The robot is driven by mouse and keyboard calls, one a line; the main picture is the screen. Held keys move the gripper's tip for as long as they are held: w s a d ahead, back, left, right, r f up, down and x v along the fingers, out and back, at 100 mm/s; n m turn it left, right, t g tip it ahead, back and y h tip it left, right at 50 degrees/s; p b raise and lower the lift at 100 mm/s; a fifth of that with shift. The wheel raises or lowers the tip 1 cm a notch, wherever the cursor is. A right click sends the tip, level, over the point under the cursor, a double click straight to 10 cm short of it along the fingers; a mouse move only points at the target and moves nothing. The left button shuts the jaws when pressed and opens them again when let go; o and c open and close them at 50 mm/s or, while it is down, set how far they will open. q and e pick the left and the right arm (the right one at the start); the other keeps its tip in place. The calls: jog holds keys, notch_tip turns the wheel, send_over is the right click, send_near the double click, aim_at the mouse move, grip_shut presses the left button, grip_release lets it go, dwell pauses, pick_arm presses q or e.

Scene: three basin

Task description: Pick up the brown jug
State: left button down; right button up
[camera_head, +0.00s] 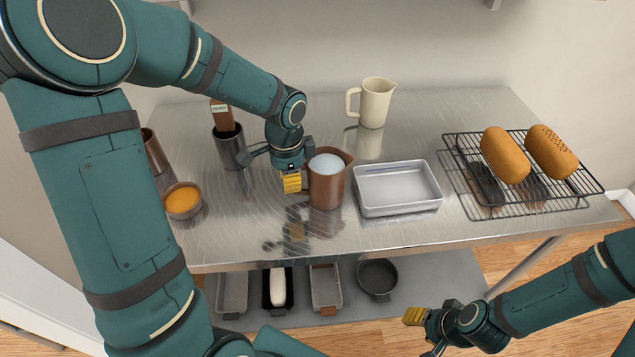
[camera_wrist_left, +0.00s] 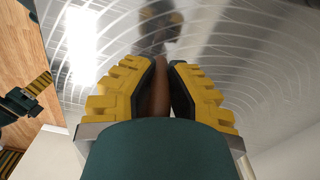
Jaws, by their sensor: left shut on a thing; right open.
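The brown jug (camera_head: 328,190) is upright at the middle of the steel table, with a pale white content showing at its top. My left gripper (camera_head: 298,182) is at the jug's left side, with its yellow fingers shut on the jug's handle side. In the left wrist view, a strip of brown jug (camera_wrist_left: 160,100) shows between the yellow fingers (camera_wrist_left: 162,82); the rest is hidden. I cannot tell whether the jug's base touches the table. My right gripper (camera_head: 425,325) is open and empty, low in front of the table.
A grey metal tray (camera_head: 398,210) stands close right of the jug. A cream jug (camera_head: 375,103) is behind. A wire rack (camera_head: 470,190) holds two loaves (camera_head: 505,155). A dark cup (camera_head: 230,150) and an orange-filled bowl (camera_head: 184,207) are left. Pans sit on the lower shelf (camera_head: 415,285).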

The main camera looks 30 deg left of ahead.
pick_arm(q)
jog(key=shift+r, duration=0.1)
jog(key=shift+r+p, duration=1.1)
jog(key=shift+r, duration=3.75)
jog(key=c, duration=1.7)
grip_release()
grip_shut()
